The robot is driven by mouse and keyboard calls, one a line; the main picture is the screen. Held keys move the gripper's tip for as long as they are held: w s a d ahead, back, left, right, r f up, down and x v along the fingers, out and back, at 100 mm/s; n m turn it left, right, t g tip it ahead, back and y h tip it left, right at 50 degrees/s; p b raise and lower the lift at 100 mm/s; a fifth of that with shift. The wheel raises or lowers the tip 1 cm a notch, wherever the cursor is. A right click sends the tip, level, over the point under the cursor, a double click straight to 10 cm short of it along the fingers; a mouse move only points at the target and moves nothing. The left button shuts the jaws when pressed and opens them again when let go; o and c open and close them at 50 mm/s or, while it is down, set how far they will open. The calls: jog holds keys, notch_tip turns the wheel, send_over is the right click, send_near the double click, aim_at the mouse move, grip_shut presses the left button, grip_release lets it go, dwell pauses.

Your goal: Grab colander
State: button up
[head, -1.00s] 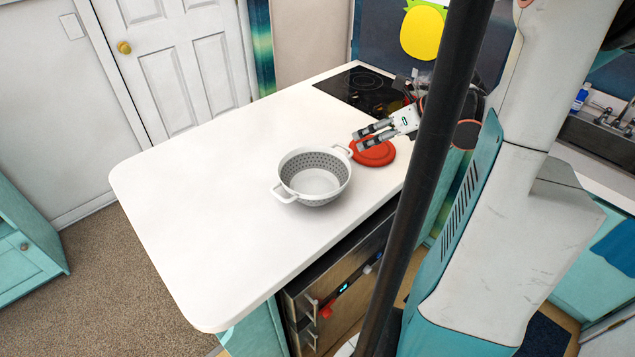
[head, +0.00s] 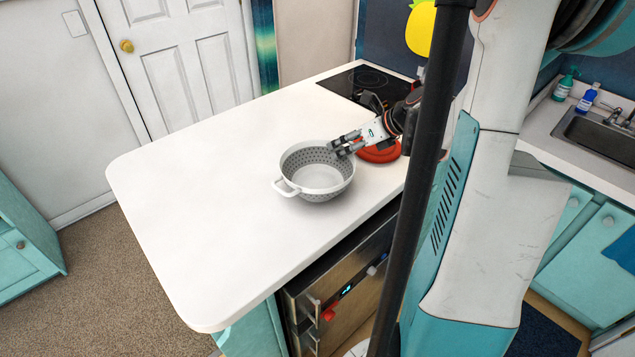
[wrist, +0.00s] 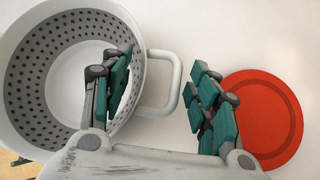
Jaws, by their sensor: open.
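The colander (head: 316,188) is a light grey bowl with dark holes and two loop handles, upright on the white counter. It also shows at the left of the wrist view (wrist: 55,125). My gripper (head: 337,148) is at the colander's far right rim, by one handle. In the wrist view my gripper (wrist: 160,92) is open, with one finger over the bowl's inside and the other outside the rim. The handle (wrist: 165,85) lies between the fingers. Whether the fingers touch it, I cannot tell. In the head view my gripper hides that handle.
A red round lid or plate (head: 380,153) lies on the counter right beside the colander, close to my outer finger; it also shows in the wrist view (wrist: 262,120). A black cooktop (head: 352,84) is at the counter's far end. The counter's left part (head: 190,190) is clear.

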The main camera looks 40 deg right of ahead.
jog(key=shift+c, duration=0.2)
jog(key=c, duration=1.2)
jog(key=shift+r, duration=0.1)
